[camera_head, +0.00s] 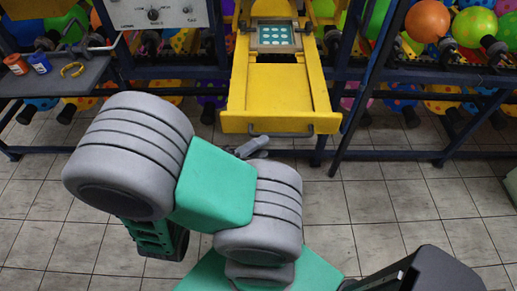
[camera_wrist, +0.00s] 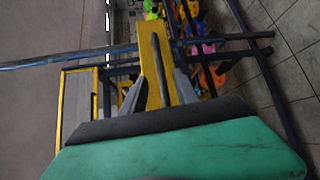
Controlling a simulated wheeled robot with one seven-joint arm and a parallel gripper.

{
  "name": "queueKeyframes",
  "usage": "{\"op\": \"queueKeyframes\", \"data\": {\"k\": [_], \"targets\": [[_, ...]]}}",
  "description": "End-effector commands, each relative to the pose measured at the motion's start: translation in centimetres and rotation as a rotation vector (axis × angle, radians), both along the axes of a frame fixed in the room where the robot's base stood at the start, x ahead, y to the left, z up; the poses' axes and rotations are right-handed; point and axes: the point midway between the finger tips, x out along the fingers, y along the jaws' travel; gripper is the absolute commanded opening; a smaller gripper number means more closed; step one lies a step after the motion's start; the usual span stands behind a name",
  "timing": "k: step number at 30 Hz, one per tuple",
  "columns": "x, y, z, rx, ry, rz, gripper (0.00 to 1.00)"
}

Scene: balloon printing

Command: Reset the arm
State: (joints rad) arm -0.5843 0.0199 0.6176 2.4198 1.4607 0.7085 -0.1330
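My arm's grey and green links fill the lower left and middle of the head view. My gripper (camera_head: 250,147) shows only in part behind them, just in front of the yellow drawer (camera_head: 270,96). The drawer is pulled out of the machine and has a dark handle (camera_head: 268,131) on its front. In the wrist view my gripper (camera_wrist: 159,82) has its two grey fingers apart, with a yellow strip (camera_wrist: 155,45) seen between them. Nothing is clearly held. Whether the fingers touch the drawer cannot be told.
A dark side table (camera_head: 62,76) at the left holds an orange bottle (camera_head: 16,64), a blue bottle (camera_head: 39,63) and a yellow ring (camera_head: 72,70). A control panel (camera_head: 155,14) stands above. Blue frame bars (camera_head: 400,155) and balloons (camera_head: 428,20) are at the right.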

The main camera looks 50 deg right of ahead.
Motion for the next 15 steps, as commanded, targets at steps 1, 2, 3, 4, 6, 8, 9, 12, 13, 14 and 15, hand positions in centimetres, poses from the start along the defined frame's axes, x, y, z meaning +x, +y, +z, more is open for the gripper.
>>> {"op": "queueKeyframes", "data": {"k": [1,2,3,4,6,8,9,12,13,14,15], "targets": [[0.10,0.40,0.14,-0.001,0.001,0.002,0.36],[0.08,0.54,0.14,-0.001,0.000,0.001,0.36],[0.05,0.66,0.14,0.000,0.000,0.000,0.36],[0.05,0.68,0.13,0.000,0.000,0.000,0.36],[0.03,0.67,0.11,0.000,-0.001,-0.001,0.36],[0.03,0.65,0.11,0.000,-0.001,-0.001,0.36],[0.03,0.64,0.11,0.000,-0.001,-0.001,0.36],[0.04,0.64,0.10,0.000,-0.001,-0.001,0.36],[0.03,0.64,0.04,0.003,-0.001,-0.002,0.36],[0.02,0.66,-0.16,0.013,-0.003,-0.006,0.36],[-0.01,0.74,-0.80,0.045,-0.010,-0.017,0.36]]}}
